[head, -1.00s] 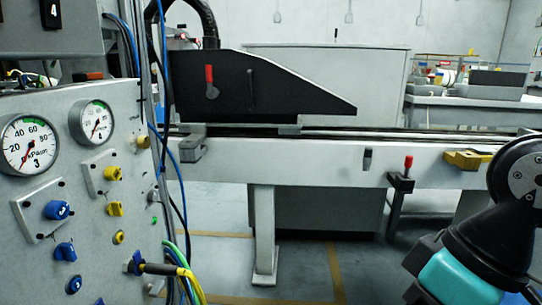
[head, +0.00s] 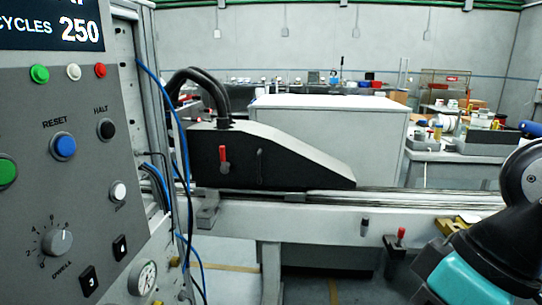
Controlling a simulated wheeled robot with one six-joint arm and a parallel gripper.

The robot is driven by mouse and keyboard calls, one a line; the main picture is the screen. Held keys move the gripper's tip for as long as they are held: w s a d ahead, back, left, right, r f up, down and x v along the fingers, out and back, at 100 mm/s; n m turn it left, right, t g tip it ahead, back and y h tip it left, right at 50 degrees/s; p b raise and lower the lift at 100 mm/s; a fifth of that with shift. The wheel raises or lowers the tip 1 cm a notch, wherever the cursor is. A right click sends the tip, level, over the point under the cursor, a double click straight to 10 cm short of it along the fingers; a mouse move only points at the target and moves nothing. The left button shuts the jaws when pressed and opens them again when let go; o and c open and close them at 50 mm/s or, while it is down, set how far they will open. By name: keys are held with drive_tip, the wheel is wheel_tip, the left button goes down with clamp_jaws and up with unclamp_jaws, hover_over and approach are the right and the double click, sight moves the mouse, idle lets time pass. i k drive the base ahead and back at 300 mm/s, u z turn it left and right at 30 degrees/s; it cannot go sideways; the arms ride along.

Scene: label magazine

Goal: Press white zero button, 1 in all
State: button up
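A small round white button (head: 118,191) is on the right side of the grey control panel (head: 25,140) in the head view, left of centre. A small label sits under it, too small to read for sure. Another white round piece (head: 73,71), a button or lamp, sits in the top row between a green and a red one. Part of my arm shows at the lower right, well apart from the panel. My gripper is not in view.
Close to the white button are a black HALT button (head: 105,128), a blue RESET button (head: 63,146), a rotary knob (head: 57,242) and black switches. Blue and black cables (head: 182,150) hang along the panel's right edge. A long machine bed (head: 330,222) runs behind.

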sight(120, 191)
drive_tip(key=u, duration=1.65)
